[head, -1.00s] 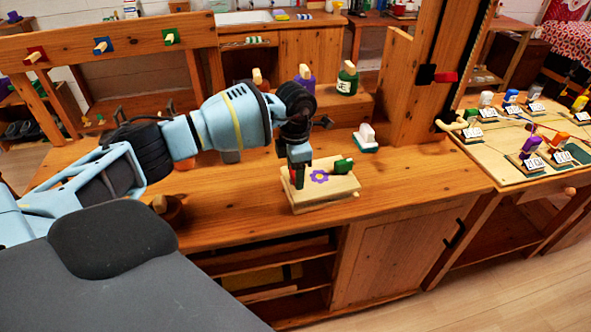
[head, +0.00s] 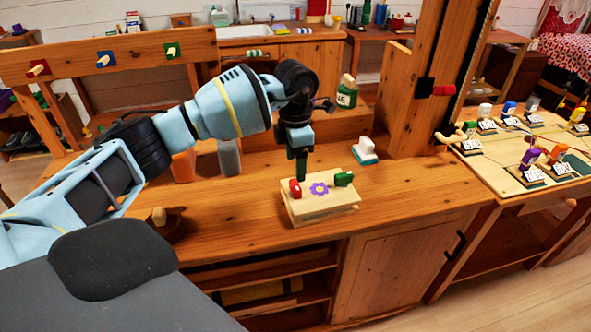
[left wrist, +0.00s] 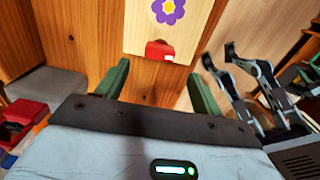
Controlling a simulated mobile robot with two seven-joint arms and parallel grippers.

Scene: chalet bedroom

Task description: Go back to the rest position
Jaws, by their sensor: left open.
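My left gripper (head: 300,170) is above the bench, just behind and above the left end of a light wooden box (head: 322,212) with a purple flower on it. In the left wrist view its two green fingers (left wrist: 158,86) stand wide apart, with only bare bench wood between them. A red piece (head: 295,188) sits at the left end of the box top, and a green piece (head: 344,179) at the right end. The red piece also shows in the left wrist view (left wrist: 159,51), beyond the fingertips and apart from them. My right gripper cannot be made out.
A green bottle (head: 346,92) stands on the raised shelf behind. A white and green item (head: 365,151) is right of the box, near a wooden post (head: 422,80). An orange block (head: 183,165) and a grey block (head: 229,157) stand behind my left arm. Bench right of the box is clear.

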